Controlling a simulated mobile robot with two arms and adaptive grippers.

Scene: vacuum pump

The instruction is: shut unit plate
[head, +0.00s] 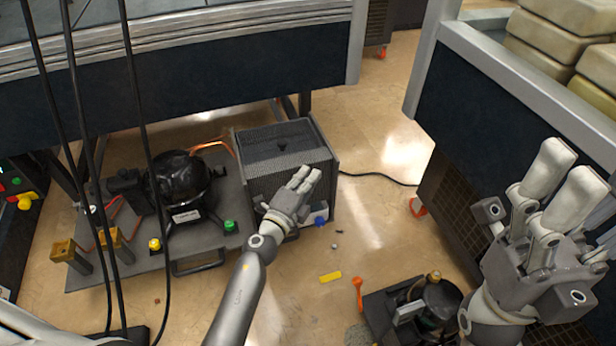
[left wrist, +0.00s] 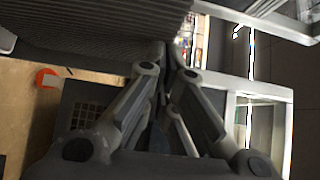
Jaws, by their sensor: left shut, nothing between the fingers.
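The unit is a dark grey box with mesh faces (head: 262,180) under the bench. Its recessed top (head: 285,140) shows a small dark part in the middle. I cannot tell which panel is the plate or whether it stands ajar. My left gripper (head: 307,178) is shut and empty in front of the box's right part, hiding some of its front; contact is unclear. In the left wrist view the shut fingers (left wrist: 170,72) are close to a ridged grey panel (left wrist: 95,20). My right gripper (head: 573,167) is raised at the right, away from the unit; its finger gap is unclear.
A black pump (head: 185,185) sits on a grey base plate (head: 130,275) left of the box. Hanging black cables cross the left side. A yellow block (head: 330,277) and orange tool (head: 358,293) lie on the floor. A bench (head: 490,110) stands right.

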